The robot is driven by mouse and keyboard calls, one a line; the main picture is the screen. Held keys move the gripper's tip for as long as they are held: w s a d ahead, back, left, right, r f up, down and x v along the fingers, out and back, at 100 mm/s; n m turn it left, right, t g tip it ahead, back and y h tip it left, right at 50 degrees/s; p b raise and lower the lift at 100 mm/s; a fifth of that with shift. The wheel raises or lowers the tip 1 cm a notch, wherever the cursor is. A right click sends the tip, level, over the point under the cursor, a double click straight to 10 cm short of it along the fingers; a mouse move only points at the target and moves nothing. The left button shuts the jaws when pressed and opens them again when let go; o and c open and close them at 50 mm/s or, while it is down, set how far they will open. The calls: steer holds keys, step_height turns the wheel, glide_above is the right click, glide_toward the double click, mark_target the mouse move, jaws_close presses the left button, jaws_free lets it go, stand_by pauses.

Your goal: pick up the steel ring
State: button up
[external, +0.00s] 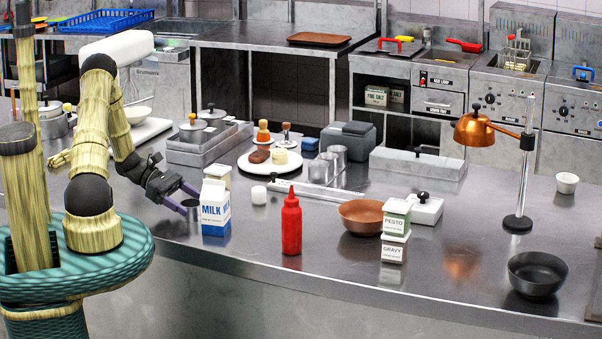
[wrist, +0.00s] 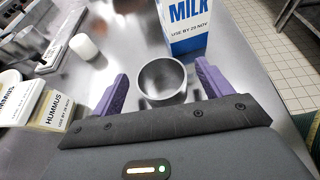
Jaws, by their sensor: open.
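The steel ring (wrist: 162,80) is a short, hollow grey metal cylinder standing on the steel counter. In the wrist view it sits between the two purple fingers of my gripper (wrist: 160,88), with a gap visible on each side. My gripper is open and low over the counter. In the external view my gripper (external: 182,204) is at the left of the counter, just left of the milk carton, and the ring (external: 192,207) shows small and partly hidden by the fingers.
The milk carton (external: 215,208) stands close beside the ring; it also shows in the wrist view (wrist: 184,28). A hummus tub (wrist: 52,108) is left of my gripper. A white cylinder (external: 258,195) and a red bottle (external: 291,222) stand to the right on the counter.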

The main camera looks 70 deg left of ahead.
mark_target(197, 207)
steer(key=x, duration=0.3)
steer(key=shift+w+d+f, duration=0.1)
steer(key=shift+w, duration=0.05)
stand_by(0.3)
steer(key=c, duration=1.1)
steer(key=shift+o, duration=0.2)
step_height(197, 207, up, 10)
